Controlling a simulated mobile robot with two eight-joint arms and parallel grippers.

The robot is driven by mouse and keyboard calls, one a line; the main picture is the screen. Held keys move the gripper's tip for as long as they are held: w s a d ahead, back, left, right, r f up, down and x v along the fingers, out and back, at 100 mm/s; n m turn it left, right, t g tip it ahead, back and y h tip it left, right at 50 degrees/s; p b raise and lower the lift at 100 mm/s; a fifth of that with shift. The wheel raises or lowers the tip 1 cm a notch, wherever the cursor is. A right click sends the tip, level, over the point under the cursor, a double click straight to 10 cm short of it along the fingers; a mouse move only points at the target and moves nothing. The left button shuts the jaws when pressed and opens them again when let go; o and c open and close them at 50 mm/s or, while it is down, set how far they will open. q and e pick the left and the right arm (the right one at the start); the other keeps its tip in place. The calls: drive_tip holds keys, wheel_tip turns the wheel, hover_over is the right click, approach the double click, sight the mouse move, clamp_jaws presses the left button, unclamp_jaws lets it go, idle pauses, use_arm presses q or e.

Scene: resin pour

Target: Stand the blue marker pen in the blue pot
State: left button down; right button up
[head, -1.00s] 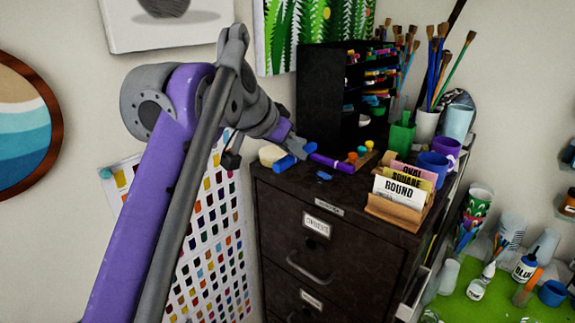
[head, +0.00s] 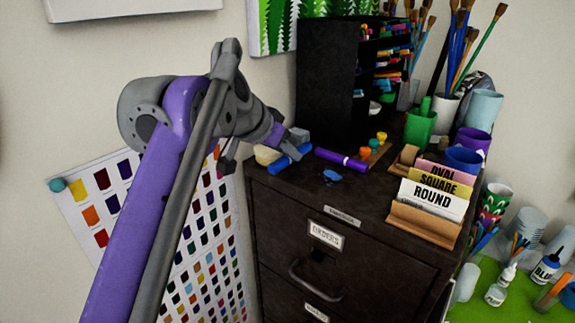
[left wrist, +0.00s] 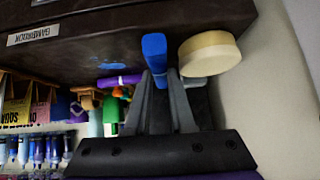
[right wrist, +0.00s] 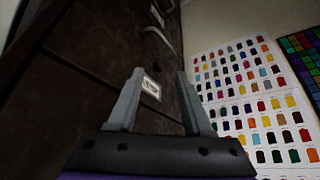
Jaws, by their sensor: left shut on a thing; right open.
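The blue marker pen (head: 280,166) is at the back left of the dark cabinet's top, in my left gripper (head: 297,147). The left wrist view shows the blue pen (left wrist: 154,52) between the fingers of my left gripper (left wrist: 162,78), which is shut on it. I cannot tell whether the pen touches the cabinet top. The blue pot (head: 462,160) stands at the right of the cabinet top, behind the label cards, well to the right of the pen. My right gripper (right wrist: 158,75) is open and empty beside the cabinet front, outside the head view.
A purple marker (head: 342,160) lies right of the pen, and a cream round block (head: 265,155) sits beside it. A card holder (head: 424,225), green pot (head: 420,130) and purple pot (head: 473,140) crowd the right. A black rack (head: 325,80) stands behind.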

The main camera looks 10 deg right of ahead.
use_arm(q)
wheel_tip(320, 180, down, 2)
drive_tip(key=shift+w+f, duration=0.1)
drive_tip(key=shift+f+b, duration=0.2)
drive_tip(key=shift+b, duration=0.1)
drive_tip(key=shift+s+r, duration=0.2)
drive_tip(key=shift+s, duration=0.2)
drive_tip(key=shift+w+f, duration=0.3)
drive_tip(key=c, duration=1.1)
unclamp_jaws()
drive_tip(key=shift+o, duration=0.2)
drive_tip(key=shift+s+r, duration=0.1)
drive_tip(key=shift+s, duration=0.05)
use_arm(e)
drive_tip(key=shift+s+f, duration=0.35)
drive_tip(key=shift+f, duration=0.2)
use_arm(q)
drive_tip(key=shift+r, duration=0.15)
